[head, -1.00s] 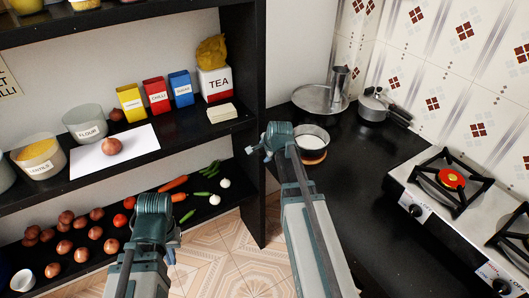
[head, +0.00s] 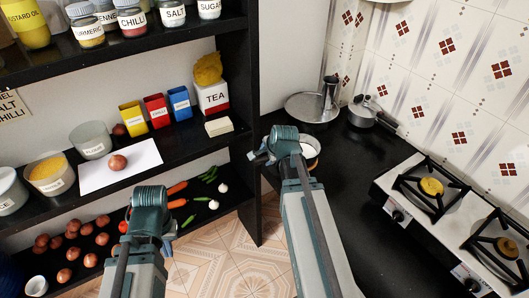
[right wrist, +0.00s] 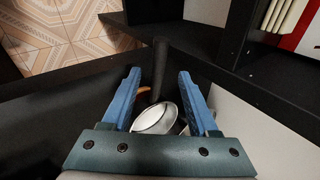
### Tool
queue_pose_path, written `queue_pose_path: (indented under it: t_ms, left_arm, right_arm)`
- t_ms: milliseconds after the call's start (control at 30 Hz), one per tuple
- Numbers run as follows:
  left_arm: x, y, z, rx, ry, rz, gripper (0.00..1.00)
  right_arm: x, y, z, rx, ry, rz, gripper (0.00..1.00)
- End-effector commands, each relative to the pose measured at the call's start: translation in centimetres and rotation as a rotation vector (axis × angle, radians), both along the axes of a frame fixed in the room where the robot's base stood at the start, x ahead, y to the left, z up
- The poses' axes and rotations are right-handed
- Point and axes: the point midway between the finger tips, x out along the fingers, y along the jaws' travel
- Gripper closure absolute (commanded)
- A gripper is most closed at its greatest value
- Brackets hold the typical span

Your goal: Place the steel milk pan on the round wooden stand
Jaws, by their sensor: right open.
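The steel milk pan (head: 313,150) is on the black counter beyond my right gripper (head: 284,142), which hides much of it. In the right wrist view the pan (right wrist: 155,119) shows as a pale round bowl between the open blue fingers, with a dark handle (right wrist: 160,68) running between the fingertips. I cannot see contact. A small orange-brown piece of the round wooden stand (right wrist: 144,89) shows beside the pan; it is mostly hidden. My left gripper (head: 151,207) is in front of the lower shelf; its jaws cannot be made out.
A stove (head: 408,216) stands on the counter at right. A lidded pot (head: 364,112) and a wide steel lid or pan (head: 312,106) sit at the back. A black shelf (head: 205,139) with jars, boxes and vegetables fills the left. The counter's middle is clear.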

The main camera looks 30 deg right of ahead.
Motion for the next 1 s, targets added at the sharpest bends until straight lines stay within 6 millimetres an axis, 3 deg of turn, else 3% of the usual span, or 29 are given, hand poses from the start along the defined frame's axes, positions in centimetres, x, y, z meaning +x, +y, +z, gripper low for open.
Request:
queue_pose_path:
  t_ms: [167,267,367,467,600,700,833,1000]
  left_arm:
    - [0.0,0.0,-0.1,0.000,0.000,0.000,1.00]
    - [0.0,0.0,-0.1,0.000,0.000,0.000,1.00]
    - [0.0,0.0,-0.1,0.000,0.000,0.000,1.00]
    - [0.0,0.0,-0.1,0.000,0.000,0.000,1.00]
    - [0.0,0.0,-0.1,0.000,0.000,0.000,1.00]
    - [0.0,0.0,-0.1,0.000,0.000,0.000,1.00]
    - [0.0,0.0,-0.1,0.000,0.000,0.000,1.00]
    - [0.0,0.0,-0.1,0.000,0.000,0.000,1.00]
  right_arm:
    - [0.0,0.0,-0.1,-0.001,0.001,0.002,0.40]
    - [-0.2,1.5,-0.4,-0.022,0.025,0.062,0.40]
    - [-1.1,5.9,-1.1,-0.094,0.095,0.254,0.40]
    - [-3.3,11.9,-2.2,-0.207,0.201,0.565,0.40]
    - [-7.8,19.4,-3.3,-0.366,0.345,1.042,0.40]
    - [-11.1,23.1,-3.7,-0.456,0.426,1.343,0.40]
    - [-14.6,26.1,-3.8,-0.536,0.504,1.644,0.40]
    - [-16.9,27.6,-3.7,-0.582,0.554,1.846,0.40]
